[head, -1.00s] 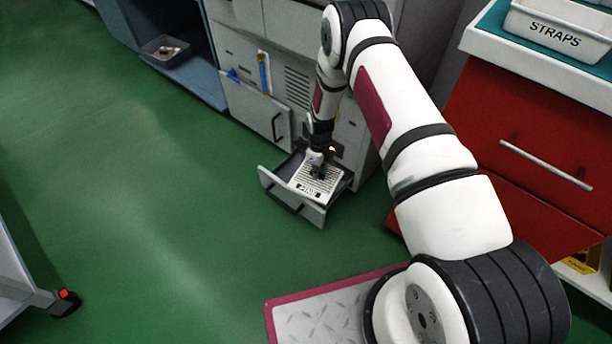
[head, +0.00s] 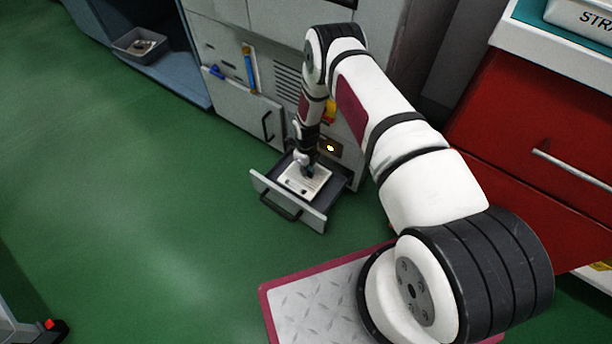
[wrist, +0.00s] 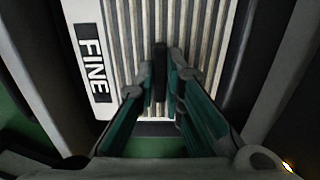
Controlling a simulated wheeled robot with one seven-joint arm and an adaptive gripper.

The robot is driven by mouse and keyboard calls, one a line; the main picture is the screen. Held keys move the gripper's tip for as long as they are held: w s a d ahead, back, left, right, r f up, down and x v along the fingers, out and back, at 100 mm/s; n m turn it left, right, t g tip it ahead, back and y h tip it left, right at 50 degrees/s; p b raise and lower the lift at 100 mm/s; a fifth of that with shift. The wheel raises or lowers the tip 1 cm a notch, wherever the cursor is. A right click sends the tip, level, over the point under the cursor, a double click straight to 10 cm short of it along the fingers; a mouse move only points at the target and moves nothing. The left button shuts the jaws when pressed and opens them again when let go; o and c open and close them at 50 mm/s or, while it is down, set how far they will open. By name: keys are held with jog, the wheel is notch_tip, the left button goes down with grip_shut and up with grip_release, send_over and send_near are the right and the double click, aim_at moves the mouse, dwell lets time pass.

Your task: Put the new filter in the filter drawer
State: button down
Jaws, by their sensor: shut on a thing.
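The new filter, a white framed panel with pleats and a black FINE label, shows in the wrist view (wrist: 120,30) and in the head view (head: 295,183). It lies in or just over the pulled-out grey filter drawer (head: 262,190), low on the grey cabinet; I cannot tell if it rests on the drawer floor. In the wrist view my gripper (wrist: 160,85) is shut on a dark raised tab in the middle of the filter. My gripper also shows small in the head view (head: 309,170), over the filter. The drawer's dark walls flank the filter.
The grey cabinet (head: 232,100) stands behind the drawer. A red drawer unit (head: 500,130) with a STRAPS bin (head: 580,18) on top is at the right. A grey tray (head: 140,57) sits on a blue shelf at upper left. Green floor is clear at left.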

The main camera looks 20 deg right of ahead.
jog(key=shift+f+b, duration=0.6)
jog(key=shift+f, duration=1.05)
jog(key=shift+f, duration=0.1)
jog(key=c, duration=1.7)
grip_release()
notch_tip(320, 180, up, 12)
jog(key=p, duration=0.4)
jog(key=shift+p, duration=0.3)
jog(key=shift+s, duration=0.1)
